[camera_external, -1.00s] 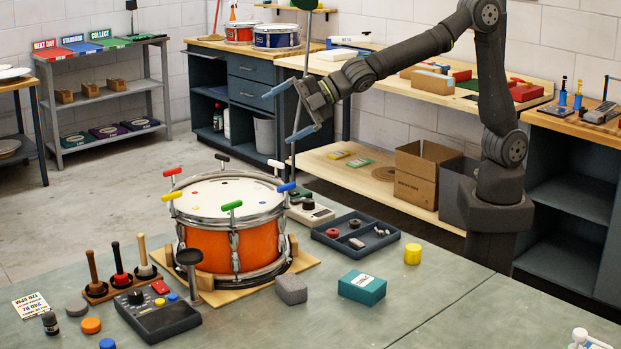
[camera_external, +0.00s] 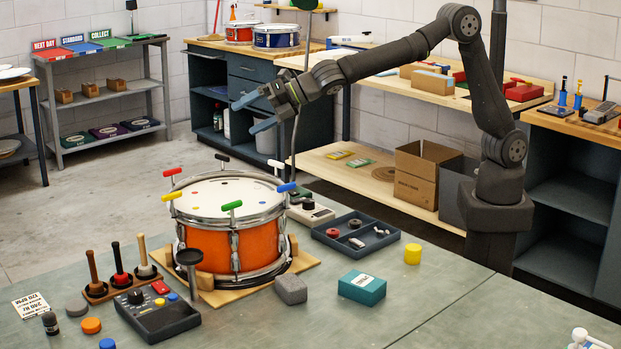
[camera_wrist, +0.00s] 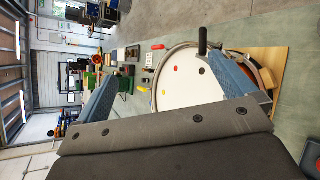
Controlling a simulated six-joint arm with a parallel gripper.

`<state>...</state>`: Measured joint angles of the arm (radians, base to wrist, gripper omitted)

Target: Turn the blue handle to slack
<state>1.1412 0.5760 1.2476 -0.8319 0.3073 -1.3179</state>
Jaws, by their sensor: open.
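The drum (camera_external: 213,247) has an orange shell and a white head and stands on a wooden board on the bench. The blue handle (camera_external: 286,187) sticks out from its right rim. My gripper (camera_external: 246,115) is open and empty, in the air well above the drum's far right side. Its fingers point left. In the wrist view the open fingers (camera_wrist: 155,75) partly cover the drum (camera_wrist: 180,88), and I cannot make out the blue handle.
A dark grey tray (camera_external: 340,249) with small parts lies right of the drum. A teal box (camera_external: 362,288), a grey block (camera_external: 291,290) and a yellow cylinder (camera_external: 412,254) stand nearby. A mallet rack (camera_external: 97,292) and a dark device (camera_external: 158,318) are at front left. The bench's right side is mostly clear.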

